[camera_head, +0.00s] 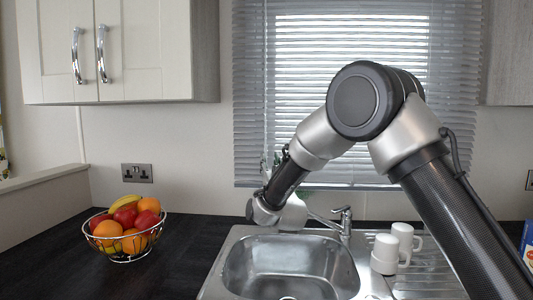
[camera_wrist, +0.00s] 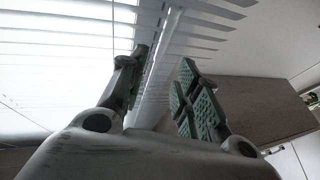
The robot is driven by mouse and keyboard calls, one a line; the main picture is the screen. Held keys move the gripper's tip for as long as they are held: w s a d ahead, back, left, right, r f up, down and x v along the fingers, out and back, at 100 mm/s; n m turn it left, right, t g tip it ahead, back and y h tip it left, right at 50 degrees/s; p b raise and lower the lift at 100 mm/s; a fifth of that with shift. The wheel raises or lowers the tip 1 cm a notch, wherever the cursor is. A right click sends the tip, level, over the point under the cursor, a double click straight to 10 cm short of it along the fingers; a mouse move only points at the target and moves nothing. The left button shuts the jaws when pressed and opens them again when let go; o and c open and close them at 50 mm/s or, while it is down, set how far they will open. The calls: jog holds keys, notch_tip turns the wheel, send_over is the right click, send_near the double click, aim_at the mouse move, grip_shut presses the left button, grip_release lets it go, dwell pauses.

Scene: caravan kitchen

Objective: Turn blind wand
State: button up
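The blind (camera_head: 350,60) hangs over the window behind the sink, and its slats (camera_wrist: 60,50) fill the upper left of the wrist view. A long pale rod, which looks like the blind wand (camera_wrist: 158,75), runs between the two fingers of my gripper (camera_wrist: 164,68). The fingers with green pads are apart, and a gap shows between the rod and the right finger. The left finger is close to the rod; I cannot tell whether it touches. In the head view my gripper (camera_head: 272,163) is at the blind's lower left, partly hidden by my wrist.
A steel sink (camera_head: 290,262) with a tap (camera_head: 344,220) lies below my arm. White mugs (camera_head: 385,253) stand on the drainer to the right. A wire fruit bowl (camera_head: 124,250) stands on the dark counter at left. A wall cabinet (camera_head: 110,50) hangs upper left.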

aim_at(266, 149)
jog(key=x, duration=0.7)
jog(key=shift+s, duration=0.1)
grip_shut()
